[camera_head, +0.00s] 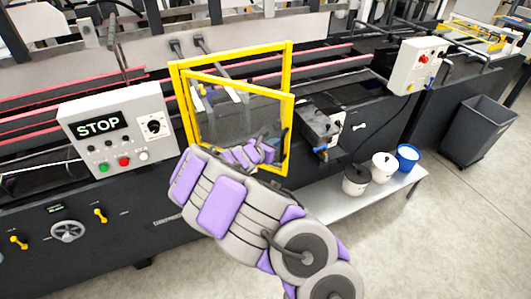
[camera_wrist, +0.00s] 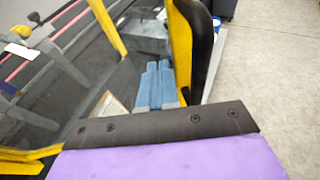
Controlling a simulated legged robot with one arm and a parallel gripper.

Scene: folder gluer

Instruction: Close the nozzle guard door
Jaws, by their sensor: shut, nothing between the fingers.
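The nozzle guard door (camera_head: 240,84) is a clear panel in a yellow frame with a black handle (camera_head: 285,141) on its right side. It stands ajar, its right edge swung out toward me from the fixed yellow guard frame (camera_head: 235,51). My gripper (camera_head: 266,152) is shut and empty, in front of the door's lower part, left of the handle; I cannot tell whether it touches. In the wrist view the two blue-grey fingers (camera_wrist: 159,85) lie together before the clear panel, with the yellow door edge and black handle (camera_wrist: 205,45) to their right.
A control box with a STOP sign (camera_head: 112,127) stands left of the door. A dark unit (camera_head: 322,125) sits to the right. Several buckets stand on a low shelf (camera_head: 340,191) below right. A grey bin (camera_head: 478,132) stands on open floor farther right.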

